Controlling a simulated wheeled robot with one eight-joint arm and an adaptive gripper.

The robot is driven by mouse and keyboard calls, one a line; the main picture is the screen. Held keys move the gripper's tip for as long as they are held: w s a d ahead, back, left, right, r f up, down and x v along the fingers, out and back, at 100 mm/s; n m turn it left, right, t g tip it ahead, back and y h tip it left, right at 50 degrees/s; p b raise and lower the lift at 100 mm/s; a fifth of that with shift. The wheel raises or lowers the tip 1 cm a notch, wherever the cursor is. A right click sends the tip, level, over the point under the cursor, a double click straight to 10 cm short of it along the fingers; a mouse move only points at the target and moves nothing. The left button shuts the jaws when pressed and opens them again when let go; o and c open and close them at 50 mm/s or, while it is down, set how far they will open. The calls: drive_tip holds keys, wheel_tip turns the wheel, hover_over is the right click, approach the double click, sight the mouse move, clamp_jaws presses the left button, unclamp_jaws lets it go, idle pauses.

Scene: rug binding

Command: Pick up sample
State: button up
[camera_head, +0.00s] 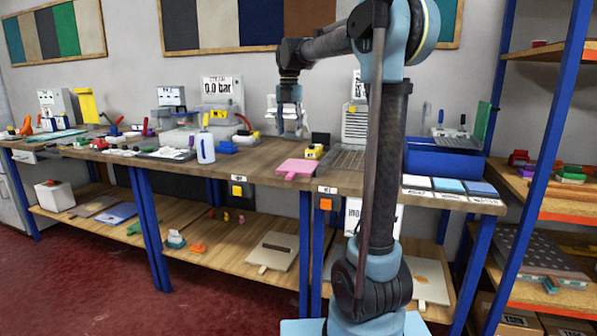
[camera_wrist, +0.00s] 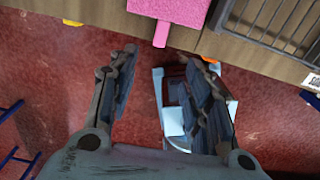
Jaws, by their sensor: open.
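A flat pink sample (camera_head: 297,168) with a short handle lies on the workbench (camera_head: 262,172) near its front edge. In the wrist view the pink sample (camera_wrist: 172,10) is at the top, with its handle pointing down the picture past the bench edge. My gripper (camera_wrist: 160,58) is open, its two fingers wide apart with nothing between them. In the head view my gripper (camera_head: 288,122) hangs above the bench, apart from the sample. The sample shows beyond the fingertips in the wrist view.
A dark wire rack (camera_head: 347,160) lies right of the sample, with a small yellow item (camera_head: 314,151) close by. A white bottle (camera_head: 205,148) stands to the left. A blue case (camera_head: 442,158) and colour swatches (camera_head: 448,185) are at the right. Shelves hold goods below.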

sight(290, 174)
wheel_tip(290, 174, down, 17)
drive_tip(key=shift+r, duration=0.1)
idle(0.7)
clamp_jaws()
